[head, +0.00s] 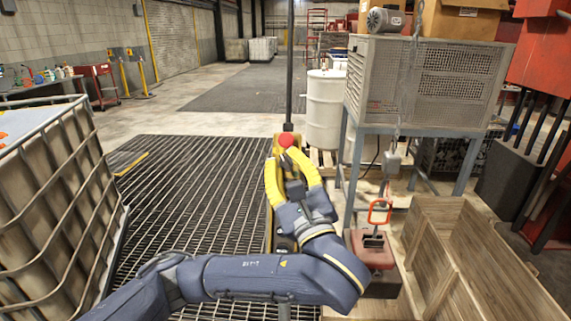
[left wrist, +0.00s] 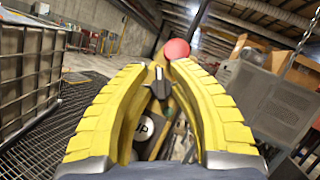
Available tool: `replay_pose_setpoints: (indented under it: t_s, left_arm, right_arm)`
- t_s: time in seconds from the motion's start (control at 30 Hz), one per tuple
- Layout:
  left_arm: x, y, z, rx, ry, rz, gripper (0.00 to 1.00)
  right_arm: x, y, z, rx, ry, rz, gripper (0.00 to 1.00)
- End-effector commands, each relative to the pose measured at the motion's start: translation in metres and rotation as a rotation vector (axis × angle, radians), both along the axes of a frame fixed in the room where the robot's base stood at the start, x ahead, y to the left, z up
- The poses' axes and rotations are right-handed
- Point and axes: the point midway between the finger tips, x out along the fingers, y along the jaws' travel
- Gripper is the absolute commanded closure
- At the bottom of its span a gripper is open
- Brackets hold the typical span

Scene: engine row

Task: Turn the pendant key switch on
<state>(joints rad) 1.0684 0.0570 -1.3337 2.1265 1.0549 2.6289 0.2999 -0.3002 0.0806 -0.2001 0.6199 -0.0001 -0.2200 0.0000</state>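The yellow pendant (head: 269,238) hangs upright on a dark pole at the middle of the head view, mostly hidden behind my left gripper. Its round red button (head: 286,140) shows above the fingers and also in the left wrist view (left wrist: 177,49). The dark key switch knob (left wrist: 158,84) with a light pointer mark shows below the red button in the left wrist view. My left gripper (head: 281,162) has its yellow fingers spread, one each side of the knob; contact cannot be told. A dark round UP button (left wrist: 145,127) shows between the fingers. My right gripper is out of view.
A caged tank (head: 45,210) stands at left. A grey mesh-sided machine (head: 424,84) on a blue frame stands at right. A white drum (head: 325,108) stands behind.

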Motion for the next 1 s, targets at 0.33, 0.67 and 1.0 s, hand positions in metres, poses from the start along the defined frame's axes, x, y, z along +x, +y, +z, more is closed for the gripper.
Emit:
replay_pose_setpoints:
  t_s: [0.33, 0.67, 1.0]
  left_arm:
    - [-0.0001, 0.0, 0.0, 0.0, 0.0, 0.0, 0.95]
    - [-0.0001, 0.0, 0.0, 0.0, 0.0, 0.0, 1.0]
    - [0.0001, 0.0013, 0.0005, 0.068, -0.009, -0.03, 1.0]
  right_arm:
    - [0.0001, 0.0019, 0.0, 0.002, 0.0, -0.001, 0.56]
    - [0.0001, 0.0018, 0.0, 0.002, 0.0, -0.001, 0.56]
    - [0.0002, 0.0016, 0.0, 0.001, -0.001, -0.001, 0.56]
